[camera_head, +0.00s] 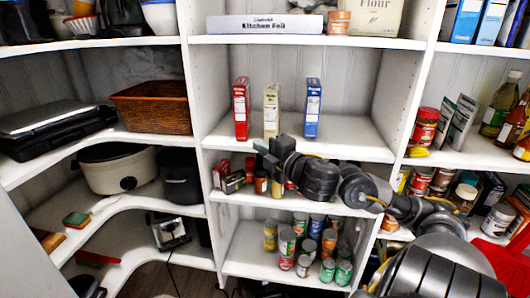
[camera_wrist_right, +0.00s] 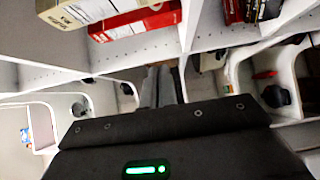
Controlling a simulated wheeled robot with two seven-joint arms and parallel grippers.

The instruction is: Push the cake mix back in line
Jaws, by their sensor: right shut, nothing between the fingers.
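Three upright boxes stand apart on the middle shelf in the head view: a red box (camera_head: 241,108), a cream box (camera_head: 271,110) and a blue box (camera_head: 312,108). I cannot read which is the cake mix. The red box's base sits slightly nearer the shelf's front edge than the others. My right gripper (camera_head: 263,158) is shut and empty, in front of and just below that shelf's edge, under the red and cream boxes. In the right wrist view its fingers (camera_wrist_right: 162,86) point away, with the red box (camera_wrist_right: 135,22) and the cream box (camera_wrist_right: 85,12) above. My left gripper is out of view.
The middle shelf (camera_head: 350,143) is bare right of the blue box. Below it, small boxes and jars (camera_head: 233,181) stand close behind my right gripper. Cans (camera_head: 287,243) fill the bottom shelf. A wicker basket (camera_head: 152,106) stands left; jars and bottles (camera_head: 425,127) stand right.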

